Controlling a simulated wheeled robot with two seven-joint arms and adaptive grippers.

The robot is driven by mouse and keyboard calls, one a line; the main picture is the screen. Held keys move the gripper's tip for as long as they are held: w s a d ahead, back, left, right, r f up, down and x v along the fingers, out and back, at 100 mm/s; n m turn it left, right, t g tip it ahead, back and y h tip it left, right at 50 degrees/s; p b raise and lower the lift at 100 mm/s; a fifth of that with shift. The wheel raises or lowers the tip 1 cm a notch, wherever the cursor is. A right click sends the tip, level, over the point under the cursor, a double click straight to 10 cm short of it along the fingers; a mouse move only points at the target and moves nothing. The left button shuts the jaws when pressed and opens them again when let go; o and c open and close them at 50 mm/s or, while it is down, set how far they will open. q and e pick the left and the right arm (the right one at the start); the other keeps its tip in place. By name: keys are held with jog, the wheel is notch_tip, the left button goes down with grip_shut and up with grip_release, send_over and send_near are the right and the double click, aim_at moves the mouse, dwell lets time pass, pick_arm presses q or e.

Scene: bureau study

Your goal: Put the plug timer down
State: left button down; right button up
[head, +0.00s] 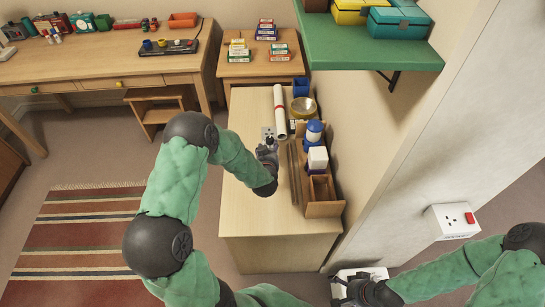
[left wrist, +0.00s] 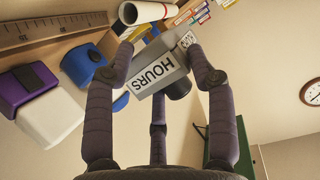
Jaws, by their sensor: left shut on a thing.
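The plug timer (left wrist: 150,68) is a grey box with a white label reading HOURS and a dark round part. It sits between the fingers of my left gripper (left wrist: 165,72), which is shut on it. In the head view the timer (head: 267,131) shows as a small grey piece just beyond my left gripper (head: 267,148), over the pale wooden cabinet top (head: 255,225). I cannot tell whether it touches the top. My right gripper (head: 366,293) is low at the bottom right, by a white box; its fingers are too small and dark to read.
A white paper roll (head: 280,112) lies just right of the timer. A brass bowl (head: 302,107), blue and white containers (head: 317,158) and a wooden organiser (head: 323,195) line the wall side. The front left of the cabinet top is clear. A green shelf (head: 370,45) overhangs at upper right.

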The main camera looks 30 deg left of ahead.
pick_arm(q)
notch_tip(320, 180, down, 8)
jog(key=b, duration=0.3)
jog(key=shift+f+b, duration=0.2)
jog(key=shift+b, duration=0.15)
jog(key=shift+r, duration=0.15)
jog(key=c, duration=0.7)
grip_release()
